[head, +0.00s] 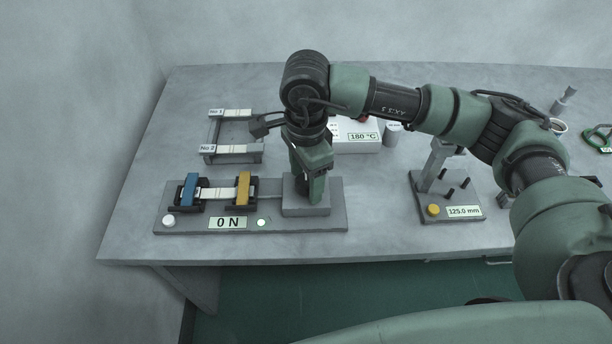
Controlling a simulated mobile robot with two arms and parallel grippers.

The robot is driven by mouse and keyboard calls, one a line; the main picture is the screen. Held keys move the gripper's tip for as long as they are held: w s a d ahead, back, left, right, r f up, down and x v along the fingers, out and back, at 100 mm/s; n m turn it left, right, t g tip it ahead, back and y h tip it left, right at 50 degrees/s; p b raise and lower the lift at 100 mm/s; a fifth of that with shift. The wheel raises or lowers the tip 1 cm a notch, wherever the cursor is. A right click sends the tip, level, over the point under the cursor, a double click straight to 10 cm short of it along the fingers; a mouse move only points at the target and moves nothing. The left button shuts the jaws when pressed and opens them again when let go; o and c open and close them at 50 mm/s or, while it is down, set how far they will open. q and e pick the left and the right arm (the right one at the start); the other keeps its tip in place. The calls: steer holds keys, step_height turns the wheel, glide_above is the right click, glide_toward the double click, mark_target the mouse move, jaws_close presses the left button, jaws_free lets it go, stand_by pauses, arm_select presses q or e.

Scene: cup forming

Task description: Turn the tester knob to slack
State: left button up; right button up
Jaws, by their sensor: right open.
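The tester (190,228) is a grey base plate at the front left of the table. It carries a blue clamp (188,188) and a yellow clamp (243,188), with a pale strip (217,194) spanning between them. Its display (230,222) reads 0 N. A round white button or knob (168,221) is at its front left corner, and a small pale light (262,222) is right of the display. My right gripper (309,192) points down, open, over the grey block (306,210) at the tester's right end. Any knob on that block is hidden behind the gripper.
A rack (211,132) with strips labelled No 1 and No 2 stands behind the tester. A white box (362,146) reading 180 °C is behind my right arm. A gauge (445,208) reading 125.0 mm stands to the right. Bare table lies between tester and gauge.

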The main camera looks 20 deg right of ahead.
mark_target(306, 181)
step_height(306, 181, up, 8)
steer(key=shift+f+b, duration=0.1)
steer(key=shift+b, duration=0.35)
stand_by(0.3)
